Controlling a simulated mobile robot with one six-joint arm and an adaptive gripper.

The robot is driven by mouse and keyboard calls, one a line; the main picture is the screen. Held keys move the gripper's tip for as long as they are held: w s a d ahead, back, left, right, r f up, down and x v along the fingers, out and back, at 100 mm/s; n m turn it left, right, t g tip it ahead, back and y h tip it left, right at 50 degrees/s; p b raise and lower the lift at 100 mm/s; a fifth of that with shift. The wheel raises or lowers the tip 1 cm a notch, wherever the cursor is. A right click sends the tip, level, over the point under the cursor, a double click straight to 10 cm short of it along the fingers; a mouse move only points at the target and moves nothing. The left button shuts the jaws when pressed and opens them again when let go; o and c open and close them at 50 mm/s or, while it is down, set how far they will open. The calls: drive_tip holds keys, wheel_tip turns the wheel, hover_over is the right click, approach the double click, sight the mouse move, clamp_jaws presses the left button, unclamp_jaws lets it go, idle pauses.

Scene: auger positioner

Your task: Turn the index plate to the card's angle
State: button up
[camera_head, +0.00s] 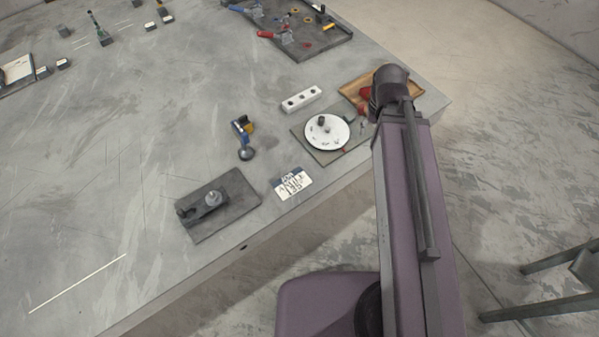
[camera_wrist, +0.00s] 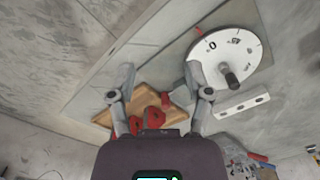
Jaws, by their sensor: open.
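The index plate (camera_head: 327,134) is a white disc with dark marks, mounted on a grey base (camera_head: 318,154) at the table's front edge. A dark knob (camera_head: 323,121) stands up from it. In the wrist view the index plate (camera_wrist: 222,52) shows a "0" mark near a red pointer (camera_wrist: 198,30), with the knob (camera_wrist: 230,78) upright on its lower part. The card (camera_head: 291,184) lies left of the plate; it has a blue top band and handwriting that seems to read "35". My gripper (camera_wrist: 165,85) is open and empty, beside the plate and apart from it; my arm hides it in the head view.
A wooden tray (camera_head: 355,90) with red items lies behind the plate. A white block with holes (camera_head: 301,99), a blue-and-yellow tool (camera_head: 243,137) and a dark fixture plate (camera_head: 222,204) stand nearby. A dark tray of tools (camera_head: 325,40) is farther back.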

drive_tip(key=w+a+r+n+p, duration=0.2)
drive_tip(key=w+a+n, duration=0.1)
drive_tip(key=w+a, duration=0.4)
drive_tip(key=r+n+p, duration=0.2)
drive_tip(key=n, duration=0.1)
hover_over(321, 117)
drive_tip(key=shift+f, duration=0.15)
drive_tip(key=shift+f+b, duration=0.15)
drive_tip(key=shift+b, duration=0.15)
wheel_tip(321, 117, down, 14)
drive_tip(key=b, duration=1.3)
drive_tip(key=shift+r+b, duration=0.25)
drive_tip(key=shift+b, duration=0.05)
clamp_jaws()
